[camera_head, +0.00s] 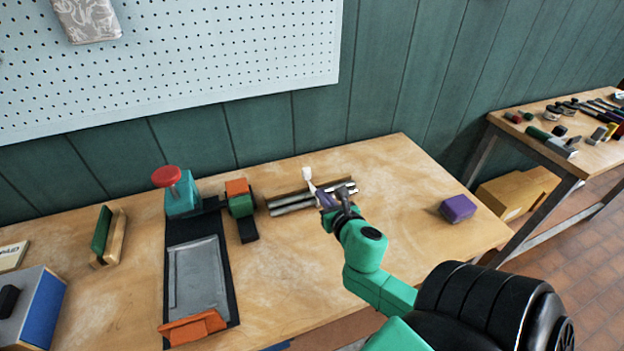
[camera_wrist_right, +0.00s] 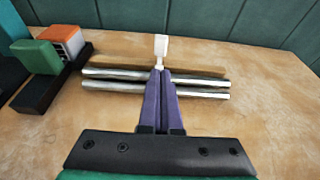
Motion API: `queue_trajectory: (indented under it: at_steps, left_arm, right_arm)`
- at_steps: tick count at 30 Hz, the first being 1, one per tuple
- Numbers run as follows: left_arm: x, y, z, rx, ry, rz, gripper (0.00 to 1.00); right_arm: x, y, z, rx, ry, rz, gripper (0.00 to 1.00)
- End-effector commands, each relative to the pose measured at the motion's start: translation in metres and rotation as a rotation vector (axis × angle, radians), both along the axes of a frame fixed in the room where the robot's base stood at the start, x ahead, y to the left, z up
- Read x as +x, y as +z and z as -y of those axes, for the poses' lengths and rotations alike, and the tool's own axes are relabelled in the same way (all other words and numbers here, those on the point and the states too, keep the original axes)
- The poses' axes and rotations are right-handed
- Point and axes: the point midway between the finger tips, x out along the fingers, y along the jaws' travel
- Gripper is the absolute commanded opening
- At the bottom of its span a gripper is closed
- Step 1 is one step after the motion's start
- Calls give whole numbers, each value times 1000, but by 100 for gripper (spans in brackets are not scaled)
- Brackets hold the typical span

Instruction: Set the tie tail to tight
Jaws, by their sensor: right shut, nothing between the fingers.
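The tie tail (camera_head: 307,174) is a small white tab. It stands up at the far side of two metal rods, and it also shows in the right wrist view (camera_wrist_right: 161,47). The silver rods (camera_wrist_right: 115,79) lie side by side across the bench, with a wooden strip behind them. My right gripper (camera_head: 325,198) has purple fingers, which are shut with nothing between them. In the right wrist view, the fingertips (camera_wrist_right: 160,73) are over the rods, just in front of the white tab. I cannot tell whether they touch it. The fingers hide the middle of the rods. My left gripper is not in view.
An orange and green block on a black base (camera_head: 240,203) stands left of the rods. A teal press with a red knob (camera_head: 180,192) stands farther left. A purple block (camera_head: 458,208) lies to the right. The bench (camera_head: 300,265) is clear in front.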

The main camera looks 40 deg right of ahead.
Motion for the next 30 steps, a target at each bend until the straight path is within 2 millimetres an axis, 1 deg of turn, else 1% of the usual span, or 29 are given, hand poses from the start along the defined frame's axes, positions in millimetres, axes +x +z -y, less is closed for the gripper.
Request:
queue_trajectory:
  at_steps: [1, 5, 9, 14, 24, 26, 30]
  left_arm:
    - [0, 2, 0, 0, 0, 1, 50]
    - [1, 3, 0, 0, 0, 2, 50]
    - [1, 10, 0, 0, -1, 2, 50]
    - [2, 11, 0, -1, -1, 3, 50]
    - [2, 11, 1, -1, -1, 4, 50]
    - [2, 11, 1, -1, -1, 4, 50]
    - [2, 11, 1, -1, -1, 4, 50]
  right_arm:
    - [11, -1, 4, -3, -1, 3, 0]
    - [36, -10, 13, -1, -1, 3, 0]
    - [60, -9, 21, 1, -2, 2, 0]
    - [72, -11, 25, 1, 1, 0, 0]
    - [74, -12, 25, 0, 1, -1, 0]
    - [81, -12, 27, 0, 3, 1, 0]
    - [104, -11, 34, -2, 6, 1, 0]
